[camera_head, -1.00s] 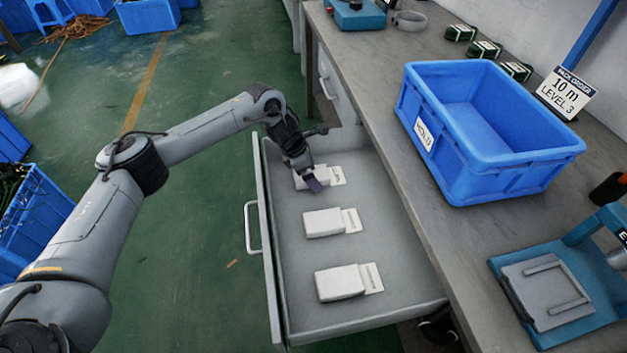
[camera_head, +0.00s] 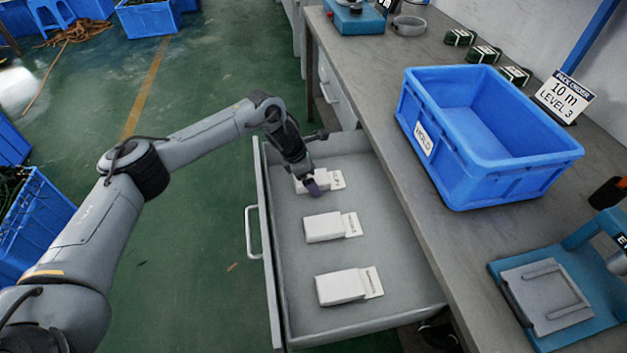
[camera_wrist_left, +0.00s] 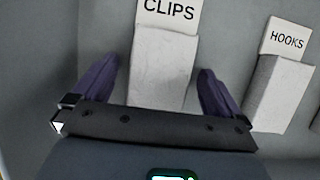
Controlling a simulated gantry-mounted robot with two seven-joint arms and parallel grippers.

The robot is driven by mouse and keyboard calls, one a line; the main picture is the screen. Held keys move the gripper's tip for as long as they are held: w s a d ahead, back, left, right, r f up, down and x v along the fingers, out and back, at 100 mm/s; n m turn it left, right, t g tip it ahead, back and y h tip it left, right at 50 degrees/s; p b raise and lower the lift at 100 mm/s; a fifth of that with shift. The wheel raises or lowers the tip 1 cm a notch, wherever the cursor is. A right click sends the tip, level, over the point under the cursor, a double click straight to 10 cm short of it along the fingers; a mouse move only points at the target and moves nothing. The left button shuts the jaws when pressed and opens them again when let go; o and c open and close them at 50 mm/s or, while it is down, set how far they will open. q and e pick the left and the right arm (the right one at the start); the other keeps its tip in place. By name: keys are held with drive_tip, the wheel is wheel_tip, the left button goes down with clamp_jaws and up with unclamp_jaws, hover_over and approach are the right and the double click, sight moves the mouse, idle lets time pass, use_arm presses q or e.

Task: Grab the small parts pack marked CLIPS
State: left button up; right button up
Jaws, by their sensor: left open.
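The white CLIPS pack (camera_wrist_left: 161,65) is between the two purple fingers of my left gripper (camera_wrist_left: 158,88) in the left wrist view, with a gap on each side. Its printed label faces up. In the head view the CLIPS pack (camera_head: 334,181) lies at the far end of the open drawer, partly hidden by my left gripper (camera_head: 312,187). The left gripper is open, with its fingers down at the pack. My right gripper is not in view.
The open grey drawer (camera_head: 290,290) holds two more white packs, a middle one (camera_head: 323,227) and a near one (camera_head: 340,287). The neighbouring pack is marked HOOKS (camera_wrist_left: 282,85). A blue HOLD bin (camera_head: 490,165) stands on the bench (camera_head: 400,190) to the right.

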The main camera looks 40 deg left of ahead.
use_arm(q)
drive_tip(key=c, duration=1)
